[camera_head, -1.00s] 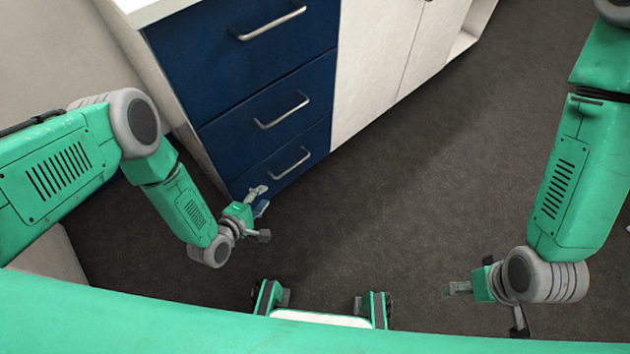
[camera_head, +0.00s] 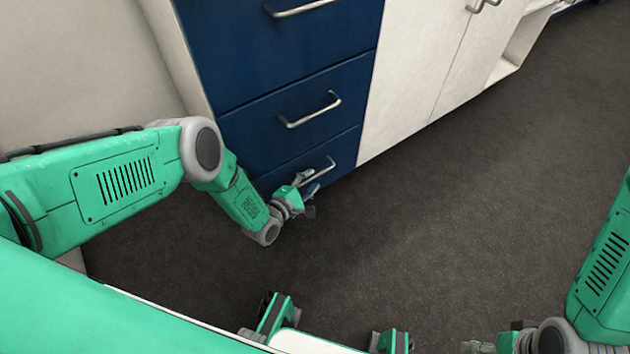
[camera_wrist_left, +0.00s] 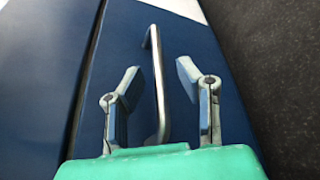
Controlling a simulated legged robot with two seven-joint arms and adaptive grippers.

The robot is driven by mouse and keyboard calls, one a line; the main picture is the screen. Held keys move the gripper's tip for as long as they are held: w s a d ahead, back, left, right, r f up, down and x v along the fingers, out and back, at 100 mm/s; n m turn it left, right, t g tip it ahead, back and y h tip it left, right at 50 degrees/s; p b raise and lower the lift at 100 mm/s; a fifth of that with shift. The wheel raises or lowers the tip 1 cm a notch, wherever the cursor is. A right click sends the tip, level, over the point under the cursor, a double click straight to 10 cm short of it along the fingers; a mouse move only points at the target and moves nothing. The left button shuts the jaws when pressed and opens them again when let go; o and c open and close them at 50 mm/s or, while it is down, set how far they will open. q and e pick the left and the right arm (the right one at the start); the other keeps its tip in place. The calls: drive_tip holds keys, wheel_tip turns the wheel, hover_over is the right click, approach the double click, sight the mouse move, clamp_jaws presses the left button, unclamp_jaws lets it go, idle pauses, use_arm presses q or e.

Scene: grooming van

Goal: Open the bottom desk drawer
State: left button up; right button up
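The bottom desk drawer (camera_head: 345,157) is blue and looks closed, the lowest of a stack of blue drawers. Its silver bar handle (camera_head: 318,173) also shows in the left wrist view (camera_wrist_left: 158,85), running between the two fingers. My left gripper (camera_head: 309,182) is open at the drawer front; in the left wrist view the fingers (camera_wrist_left: 155,88) stand apart on either side of the handle, with gaps to it. My right gripper (camera_head: 482,347) is at the bottom edge of the head view, far from the drawer; its fingers are too small and cut off to judge.
The middle drawer (camera_head: 250,135) with its own handle (camera_head: 312,110) sits above. White cabinet doors (camera_head: 415,70) stand to the right of the drawers. Dark carpet floor (camera_head: 420,210) in front of them is clear.

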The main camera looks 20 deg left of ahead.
use_arm(q)
drive_tip(key=shift+b+x, duration=0.3)
drive_tip(key=shift+x, duration=0.85)
clamp_jaws()
drive_tip(key=shift+s, duration=0.15)
